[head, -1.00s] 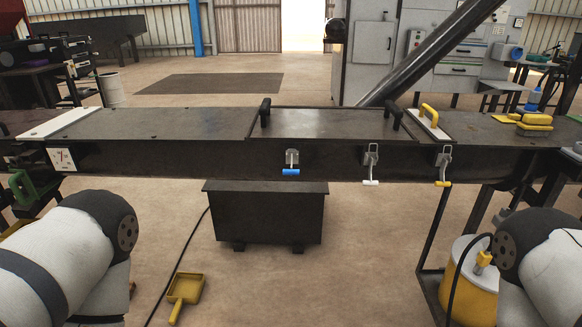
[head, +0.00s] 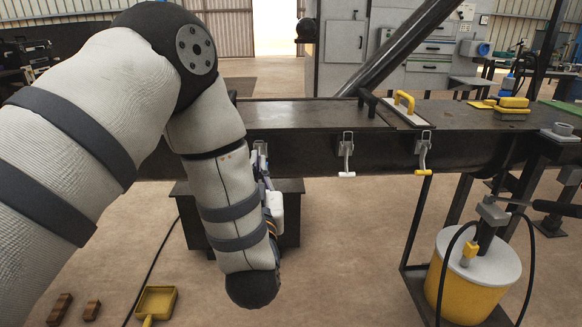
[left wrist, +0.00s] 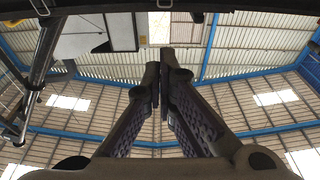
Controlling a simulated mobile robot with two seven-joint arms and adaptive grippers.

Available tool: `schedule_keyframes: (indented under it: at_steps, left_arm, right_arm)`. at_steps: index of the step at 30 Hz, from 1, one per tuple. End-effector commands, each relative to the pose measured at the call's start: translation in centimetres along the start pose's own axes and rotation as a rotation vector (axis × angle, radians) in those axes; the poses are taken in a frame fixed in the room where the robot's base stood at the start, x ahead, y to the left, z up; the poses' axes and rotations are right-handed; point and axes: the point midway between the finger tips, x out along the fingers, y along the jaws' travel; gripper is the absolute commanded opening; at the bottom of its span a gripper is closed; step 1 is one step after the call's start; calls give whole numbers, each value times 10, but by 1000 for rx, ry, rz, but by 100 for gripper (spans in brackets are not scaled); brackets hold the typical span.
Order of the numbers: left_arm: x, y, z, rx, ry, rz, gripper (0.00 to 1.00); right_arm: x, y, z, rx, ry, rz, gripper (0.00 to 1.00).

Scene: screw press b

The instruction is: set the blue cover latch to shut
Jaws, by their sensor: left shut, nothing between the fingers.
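In the head view, my left arm hides the place on the beam's front face where the blue cover latch showed earlier. I cannot tell the latch's position now. My left gripper (head: 262,170) shows only in part behind my forearm, pointing up close to the beam's front face. In the left wrist view its two fingers (left wrist: 161,60) meet at the tips, shut with nothing between them. Whether they touch the latch is hidden. My right gripper is out of view.
The white-handled latch (head: 346,155) and yellow-handled latch (head: 423,153) hang on the long dark beam (head: 385,155) to the right. A yellow handle (head: 404,100) stands on top. A yellow pump drum (head: 468,290) stands at right. A yellow dustpan (head: 156,301) lies on the floor.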

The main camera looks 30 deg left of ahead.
Motion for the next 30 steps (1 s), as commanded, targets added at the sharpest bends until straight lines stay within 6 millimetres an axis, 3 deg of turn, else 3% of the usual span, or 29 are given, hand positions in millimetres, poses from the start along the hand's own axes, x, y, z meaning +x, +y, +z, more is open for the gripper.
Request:
schedule_keyframes:
  at_steps: [13,15,18,30]
  left_arm:
    - [94,0,0,-1,0,1,0]
    - [85,0,19,4,-11,5,0]
    - [80,1,31,2,-9,5,0]
    - [76,1,38,-1,-4,4,0]
  right_arm:
    - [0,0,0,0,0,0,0]
    - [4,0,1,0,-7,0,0]
    - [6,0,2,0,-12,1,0]
    - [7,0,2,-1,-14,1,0]
